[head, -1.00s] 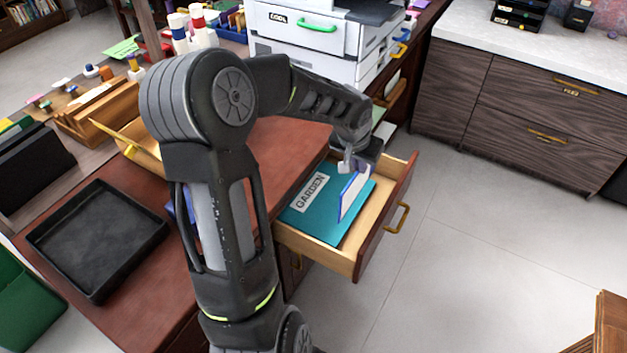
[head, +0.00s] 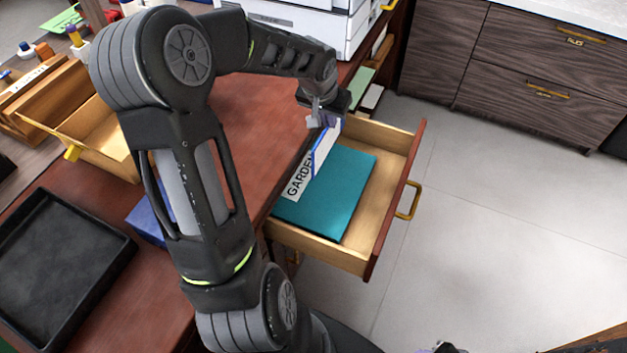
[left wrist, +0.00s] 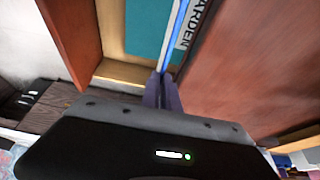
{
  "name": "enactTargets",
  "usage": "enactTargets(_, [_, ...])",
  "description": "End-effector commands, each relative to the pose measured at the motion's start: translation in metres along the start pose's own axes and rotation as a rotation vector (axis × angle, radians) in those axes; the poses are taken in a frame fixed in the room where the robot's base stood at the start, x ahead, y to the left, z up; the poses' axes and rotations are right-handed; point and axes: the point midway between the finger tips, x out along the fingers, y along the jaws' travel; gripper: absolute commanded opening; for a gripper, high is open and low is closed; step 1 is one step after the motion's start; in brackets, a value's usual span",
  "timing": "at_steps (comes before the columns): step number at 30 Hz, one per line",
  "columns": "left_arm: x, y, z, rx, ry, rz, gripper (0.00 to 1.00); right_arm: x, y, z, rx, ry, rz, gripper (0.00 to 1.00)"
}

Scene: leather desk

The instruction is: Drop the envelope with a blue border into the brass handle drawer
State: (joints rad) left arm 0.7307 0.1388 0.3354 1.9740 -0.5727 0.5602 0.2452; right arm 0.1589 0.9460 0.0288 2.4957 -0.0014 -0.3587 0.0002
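The white envelope with a blue border (head: 325,146) hangs edge-down from my left gripper (head: 322,119), over the open drawer. The left gripper is shut on its upper part. In the left wrist view the gripper fingers (left wrist: 163,92) pinch the envelope (left wrist: 176,35), seen nearly edge-on. The brass handle drawer (head: 393,192) is pulled out of the desk, with its brass handle (head: 408,201) on the front. A teal folder labelled GARDEN (head: 338,190) lies inside; the envelope hides part of its label. I cannot tell whether the envelope touches the folder. My right gripper is not clearly seen.
The reddish desk top (head: 250,130) lies left of the drawer. A black tray (head: 60,265), a wooden box (head: 100,125) and a blue object (head: 148,222) stand on it. A white printer (head: 310,25) is behind. The floor right of the drawer is clear.

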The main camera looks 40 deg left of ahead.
Motion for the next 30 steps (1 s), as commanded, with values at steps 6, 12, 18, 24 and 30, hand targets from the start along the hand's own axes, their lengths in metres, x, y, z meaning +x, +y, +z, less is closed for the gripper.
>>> enactTargets(6, [0.018,0.0,0.008,0.0,-0.003,0.001,0.0,0.003,0.001,0.0,0.0,0.0,0.0,0.27])
enactTargets(12, [0.051,0.0,0.022,0.0,-0.003,0.002,0.0,0.008,0.003,0.0,-0.001,0.0,0.0,0.27])
enactTargets(18, [0.059,-0.001,0.024,0.0,0.001,-0.001,0.0,0.009,0.003,0.0,-0.001,0.0,0.0,0.27])
enactTargets(24, [0.059,0.0,0.024,0.0,0.0,-0.001,0.0,0.009,0.003,0.0,-0.001,0.0,0.0,0.27])
enactTargets(30, [0.082,0.0,0.034,0.0,-0.003,0.0,0.0,0.015,0.006,0.0,-0.001,0.0,0.0,0.27])
